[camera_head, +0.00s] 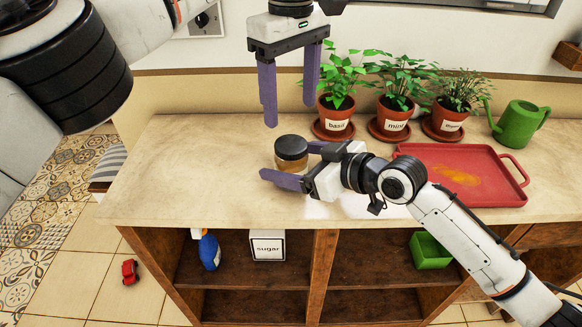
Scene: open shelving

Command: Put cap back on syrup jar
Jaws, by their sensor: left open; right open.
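The syrup jar (289,164) stands upright on the counter, with amber contents and a black cap (291,147) sitting on its top. Whether the cap is screwed tight cannot be told. My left gripper (290,115) is open and empty, pointing down above the jar and cap, its fingers apart from them. My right gripper (288,163) is open and low over the counter, reaching in from the right. One finger lies in front of the jar and the other behind it to the right. The near finger hides part of the jar's base.
Potted basil (337,112), mint (395,116) and a third herb (447,117) stand along the back. A red tray (480,155) and green watering can (519,124) are at the right. The counter (190,160) left of the jar is clear. Sugar box (267,245) and spray bottle (208,249) sit below.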

